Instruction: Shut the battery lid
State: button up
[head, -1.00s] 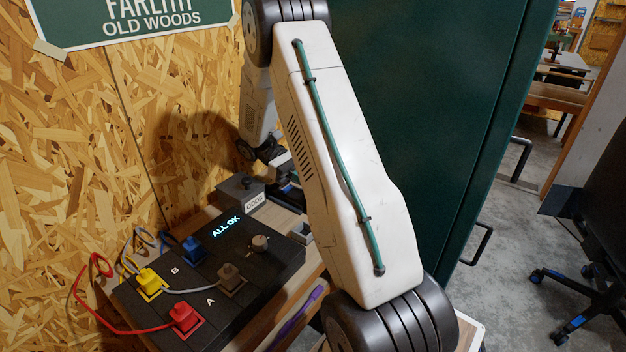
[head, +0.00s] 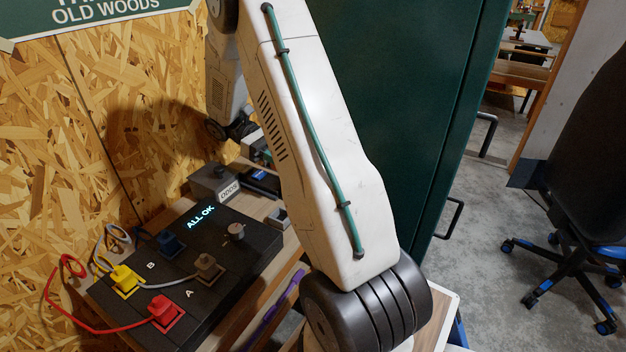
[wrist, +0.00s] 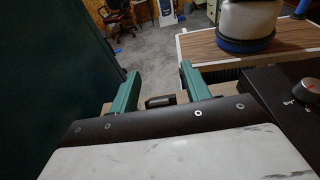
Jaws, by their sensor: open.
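My gripper (wrist: 160,73) shows in the wrist view with its two green fingers apart and nothing between the tips. Beyond and below them is a small dark block (wrist: 160,101); I cannot tell whether it is part of the battery lid. In the head view my gripper (head: 257,146) is partly hidden behind my arm, above the far end of the bench. Under it lies a low black and blue item (head: 262,182), possibly the battery holder, beside a grey labelled box (head: 213,183). I cannot make out the lid or its angle.
A black panel (head: 225,262) reading "ALL OK" carries a knob (head: 235,231) and red, yellow, blue and brown plugs with loose cables. A purple tool (head: 268,318) lies along its front. A chipboard wall stands left, a green cabinet (head: 410,110) behind.

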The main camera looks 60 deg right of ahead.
jog(key=s+a+r, duration=0.1)
jog(key=s+a, duration=0.5)
jog(key=s, duration=0.6)
jog(key=shift+s+a, duration=0.15)
jog(key=shift+s, duration=0.1)
jog(key=shift+r, duration=0.1)
